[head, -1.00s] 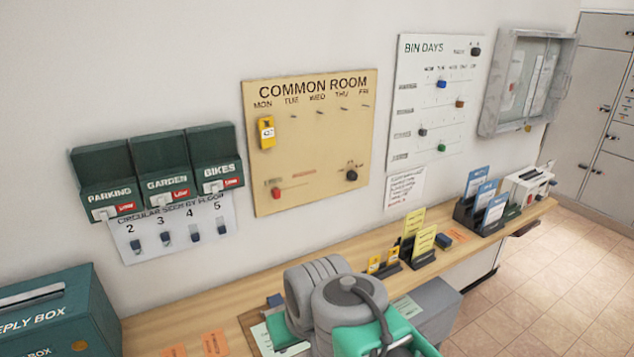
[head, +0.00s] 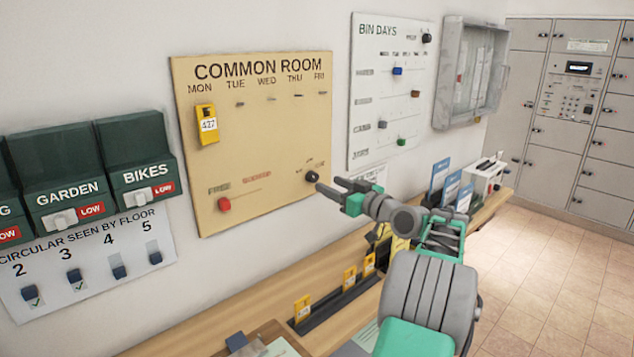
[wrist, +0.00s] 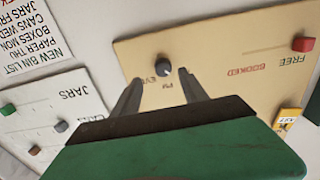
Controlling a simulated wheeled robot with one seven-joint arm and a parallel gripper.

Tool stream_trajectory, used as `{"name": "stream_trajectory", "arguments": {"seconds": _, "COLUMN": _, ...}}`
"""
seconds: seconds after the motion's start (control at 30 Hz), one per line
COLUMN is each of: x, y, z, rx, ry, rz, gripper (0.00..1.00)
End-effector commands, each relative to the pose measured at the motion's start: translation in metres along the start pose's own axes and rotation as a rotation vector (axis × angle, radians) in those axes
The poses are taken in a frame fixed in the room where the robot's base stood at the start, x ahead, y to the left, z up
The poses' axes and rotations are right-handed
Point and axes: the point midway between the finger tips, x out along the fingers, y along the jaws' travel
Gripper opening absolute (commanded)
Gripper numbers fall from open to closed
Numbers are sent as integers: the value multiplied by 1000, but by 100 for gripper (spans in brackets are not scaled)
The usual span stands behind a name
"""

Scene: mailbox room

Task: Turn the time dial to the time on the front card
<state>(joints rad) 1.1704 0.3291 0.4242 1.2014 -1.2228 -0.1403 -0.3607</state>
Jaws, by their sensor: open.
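The time dial (head: 312,176) is a dark round knob low on the right of the tan COMMON ROOM board (head: 250,130). In the wrist view the dial (wrist: 163,66) lies ahead, between the lines of my two fingers, with upside-down "EVE" and "PM" labels beside it. Its pointer setting is too small to read surely. My gripper (head: 327,184) is open and empty, fingertips close to the dial; contact is unclear. Yellow cards (head: 399,247) stand in a holder on the counter, partly hidden by my arm; their writing is unreadable.
A red slider (head: 224,204) sits at the FREE end of its track. A yellow 427 tag (head: 207,124) hangs under MON. The BIN DAYS board (head: 385,100) is to the right. Yellow tags (head: 303,308) stand in a rail on the wooden counter (head: 200,325).

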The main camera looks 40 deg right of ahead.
Motion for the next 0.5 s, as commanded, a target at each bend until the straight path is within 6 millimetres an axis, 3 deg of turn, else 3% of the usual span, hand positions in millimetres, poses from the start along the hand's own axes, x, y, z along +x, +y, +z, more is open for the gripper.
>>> {"name": "stream_trajectory", "arguments": {"seconds": 0.1, "x": 28, "y": -5, "z": -3, "rx": 1, "ry": -2, "rz": -10, "gripper": 51}}
{"name": "stream_trajectory", "arguments": {"seconds": 0.2, "x": 43, "y": -5, "z": -2, "rx": 2, "ry": -2, "rz": -9, "gripper": 51}}
{"name": "stream_trajectory", "arguments": {"seconds": 0.5, "x": 52, "y": -3, "z": 0, "rx": 1, "ry": -2, "rz": -4, "gripper": 51}}
